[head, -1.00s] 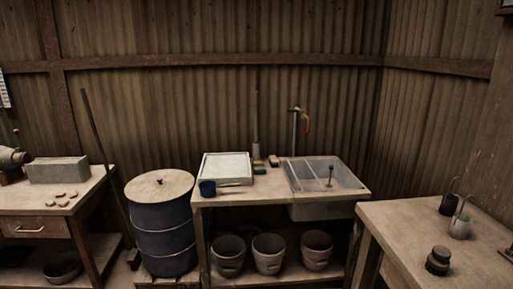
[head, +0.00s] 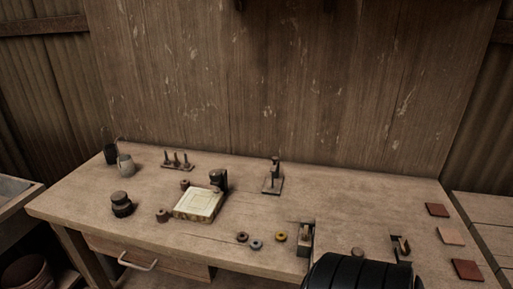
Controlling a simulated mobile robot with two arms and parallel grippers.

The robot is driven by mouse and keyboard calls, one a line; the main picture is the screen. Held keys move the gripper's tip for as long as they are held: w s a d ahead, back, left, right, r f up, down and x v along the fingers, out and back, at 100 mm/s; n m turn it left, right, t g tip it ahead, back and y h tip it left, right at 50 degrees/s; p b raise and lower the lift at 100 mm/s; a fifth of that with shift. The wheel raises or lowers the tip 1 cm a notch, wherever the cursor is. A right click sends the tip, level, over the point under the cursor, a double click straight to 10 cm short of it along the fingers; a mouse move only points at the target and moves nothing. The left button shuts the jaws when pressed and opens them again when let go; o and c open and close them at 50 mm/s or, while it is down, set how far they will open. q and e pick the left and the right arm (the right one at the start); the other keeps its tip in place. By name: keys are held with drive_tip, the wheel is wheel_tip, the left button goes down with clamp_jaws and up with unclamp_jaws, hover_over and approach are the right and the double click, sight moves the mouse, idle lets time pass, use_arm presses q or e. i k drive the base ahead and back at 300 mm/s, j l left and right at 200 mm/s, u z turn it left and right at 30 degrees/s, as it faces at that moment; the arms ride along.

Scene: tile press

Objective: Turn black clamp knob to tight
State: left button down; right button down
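A black upright clamp-like part (head: 218,181) stands at the back right corner of a pale square block (head: 200,204) on the workbench. It is small and dark in this view, so I cannot tell which piece of it is the knob or how it is turned. A separate dark, stacked knob-shaped object (head: 122,205) stands to the left of the block. Neither of my grippers shows. A black rounded ribbed shape enters at the bottom edge, right of centre, and hides part of the bench front.
The wooden bench (head: 340,205) also bears a small upright stand (head: 273,179), a rack of stamps (head: 177,161), several small rings (head: 255,245), two metal-fitted blocks near the front, and flat tiles (head: 451,236) at right. Cups stand at back left. A plank wall closes the back.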

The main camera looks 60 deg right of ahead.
sight(215, 174)
drive_tip(key=z, duration=1.6)
drive_tip(key=i+z, duration=0.15)
drive_tip(key=z, duration=0.15)
drive_tip(key=i+z, duration=0.25)
drive_tip(key=k+l, duration=0.05)
